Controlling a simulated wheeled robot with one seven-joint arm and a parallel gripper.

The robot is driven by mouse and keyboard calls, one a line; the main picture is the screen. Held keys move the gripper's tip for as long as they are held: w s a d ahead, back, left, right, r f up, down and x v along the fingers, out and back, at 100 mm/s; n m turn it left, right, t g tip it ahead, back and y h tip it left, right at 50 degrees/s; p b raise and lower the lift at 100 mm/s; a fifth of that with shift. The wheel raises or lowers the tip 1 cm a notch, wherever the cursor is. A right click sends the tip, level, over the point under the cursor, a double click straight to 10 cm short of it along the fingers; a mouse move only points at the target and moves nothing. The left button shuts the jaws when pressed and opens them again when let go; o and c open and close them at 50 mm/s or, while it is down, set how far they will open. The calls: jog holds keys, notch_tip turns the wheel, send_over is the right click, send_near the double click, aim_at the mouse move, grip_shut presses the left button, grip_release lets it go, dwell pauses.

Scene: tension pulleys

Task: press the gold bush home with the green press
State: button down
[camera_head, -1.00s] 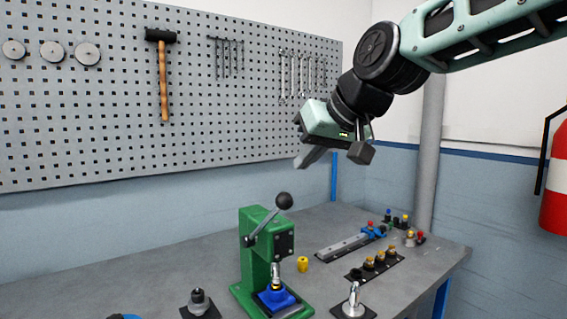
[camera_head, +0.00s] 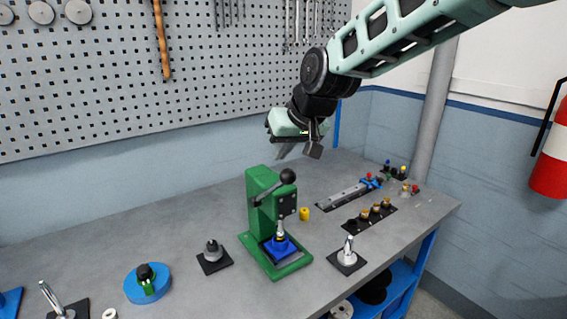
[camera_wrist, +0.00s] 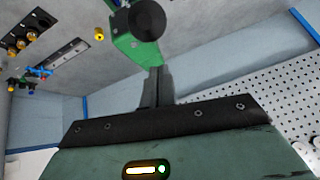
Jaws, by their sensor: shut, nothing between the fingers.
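The green press (camera_head: 262,188) stands on the bench, its lever slanting up to a black ball knob (camera_head: 288,175). Under its ram (camera_head: 281,226) is a blue holder (camera_head: 279,248). A small gold-coloured part, perhaps the gold bush, shows between ram and holder, too small to tell how deep it sits. My gripper (camera_head: 300,152) is in the air above the press, apart from the knob. In the wrist view its fingers (camera_wrist: 154,84) are together and empty, and the knob (camera_wrist: 147,18) shows beyond the fingertips, with the green press (camera_wrist: 133,45) behind.
A yellow cylinder (camera_head: 304,213) stands just behind the press. A black rack of gold-topped parts (camera_head: 376,211) and a grey rail (camera_head: 343,195) lie to the right. A silver post (camera_head: 347,250) and a dark stepped post (camera_head: 212,250) flank the press. The left rear bench is clear.

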aim_at(283, 172)
jog(key=shift+s+d+f+p, duration=0.1)
jog(key=shift+s+f+p, duration=0.2)
jog(key=shift+f, duration=0.4)
jog(key=shift+s+a+f+p, duration=0.1)
jog(key=shift+s+f+p, duration=0.2)
jog(key=shift+f, duration=0.45)
jog(key=shift+s+d+f+p, duration=0.1)
jog(key=shift+s+f+p, duration=0.2)
jog(key=shift+f, duration=0.4)
